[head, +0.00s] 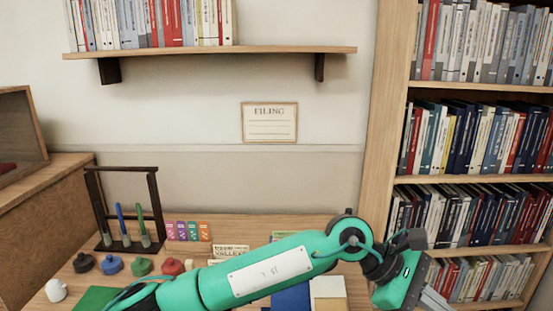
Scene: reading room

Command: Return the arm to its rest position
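My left arm, green with a white panel, comes in from the lower left and reaches across the front of the desk (310,228). Its wrist bends down at the right, in front of the bookcase's lower shelves. My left gripper (432,298) is at the bottom edge, with grey parts partly cut off by the frame. I cannot tell whether its fingers are open or shut, and no held object shows. My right gripper is not in view.
A dark stand (125,245) with coloured rods, several stamps with round knobs (112,264), a white piece (56,290) and coloured tabs (188,231) are on the desk. My arm partly hides a blue item (291,298). A bookcase (391,120) rises at right; a shelf (210,53) hangs above.

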